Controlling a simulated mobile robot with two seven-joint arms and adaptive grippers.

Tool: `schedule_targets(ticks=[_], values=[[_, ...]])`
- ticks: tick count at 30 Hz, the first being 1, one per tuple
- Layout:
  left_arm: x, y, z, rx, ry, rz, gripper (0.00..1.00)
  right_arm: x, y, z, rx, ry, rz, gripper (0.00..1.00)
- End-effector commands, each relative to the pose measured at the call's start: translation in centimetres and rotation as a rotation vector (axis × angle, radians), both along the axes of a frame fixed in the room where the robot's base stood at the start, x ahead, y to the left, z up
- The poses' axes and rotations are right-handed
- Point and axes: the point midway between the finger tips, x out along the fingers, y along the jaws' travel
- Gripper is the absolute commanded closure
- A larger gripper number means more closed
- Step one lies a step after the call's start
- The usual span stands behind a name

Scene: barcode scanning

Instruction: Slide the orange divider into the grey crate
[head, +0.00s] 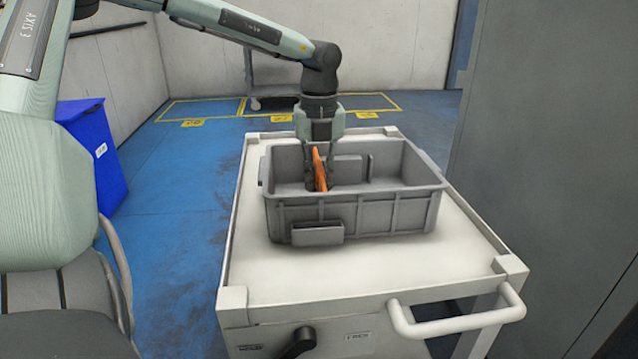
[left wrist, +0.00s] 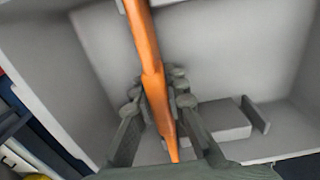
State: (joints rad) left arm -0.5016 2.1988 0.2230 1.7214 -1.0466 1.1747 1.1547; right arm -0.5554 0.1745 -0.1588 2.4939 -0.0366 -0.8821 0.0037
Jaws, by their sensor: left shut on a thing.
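The grey crate (head: 353,217) stands on the white cart, open at the top. My left gripper (head: 319,185) reaches down into the crate's left half from above. It is shut on the orange divider (head: 319,168), which shows as a thin, slightly tilted orange strip between the fingers. The crate's front wall hides the divider's lower end in the head view. In the left wrist view the divider (left wrist: 148,65) runs between the fingertips, with the crate's pale grey interior around it. I cannot tell whether it touches the crate floor. My right gripper is not in view.
The white cart top (head: 300,272) is clear around the crate, with a handle (head: 460,318) at its front right. A blue bin (head: 95,155) stands on the floor at left. A grey panel (head: 555,170) rises close on the right.

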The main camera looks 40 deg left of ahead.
Motion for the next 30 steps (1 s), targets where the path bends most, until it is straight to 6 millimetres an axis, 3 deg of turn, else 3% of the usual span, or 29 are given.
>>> schedule_targets(ticks=[10, 11, 17, 30], values=[[0.02, 0.01, -0.43, 0.0, -0.001, 0.0, 1.0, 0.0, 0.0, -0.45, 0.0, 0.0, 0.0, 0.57], [0.02, 0.01, -0.43, 0.0, -0.001, 0.0, 0.86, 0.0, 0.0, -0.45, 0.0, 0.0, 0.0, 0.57], [0.01, 0.01, -0.45, 0.0, 0.0, 0.0, 0.63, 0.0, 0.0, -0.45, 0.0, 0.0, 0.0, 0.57], [0.0, 0.01, -0.33, 0.0, 0.0, 0.0, 0.63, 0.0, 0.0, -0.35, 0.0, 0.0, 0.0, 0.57]])
